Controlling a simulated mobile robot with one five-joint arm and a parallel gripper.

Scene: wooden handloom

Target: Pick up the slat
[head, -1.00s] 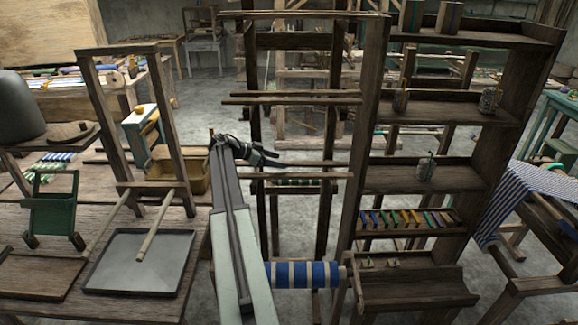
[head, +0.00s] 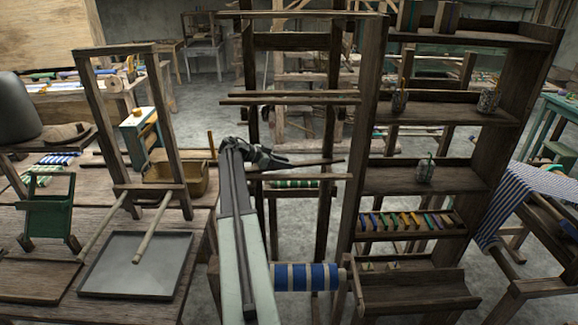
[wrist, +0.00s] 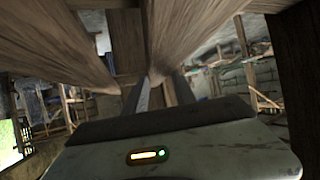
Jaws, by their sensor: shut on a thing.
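My gripper (head: 280,162) is at the upright wooden rack in the middle of the head view. It is shut on a thin dark slat (head: 318,163), which sticks out to the right and tilts slightly up at its right end. The held slat is just above a lighter crosswise slat (head: 325,176) on the rack; I cannot tell whether they touch. Higher up, two more slats (head: 300,97) lie across the rack. In the wrist view my gripper's fingers (wrist: 160,90) point in between large wooden beams, and the grip itself is hard to make out.
The rack's right post (head: 362,130) and a shelf unit (head: 425,180) stand close on the right. A blue-striped roll (head: 308,277) is below the arm. A table (head: 195,225) with a grey tray (head: 135,265) and a wooden frame (head: 178,130) is on the left.

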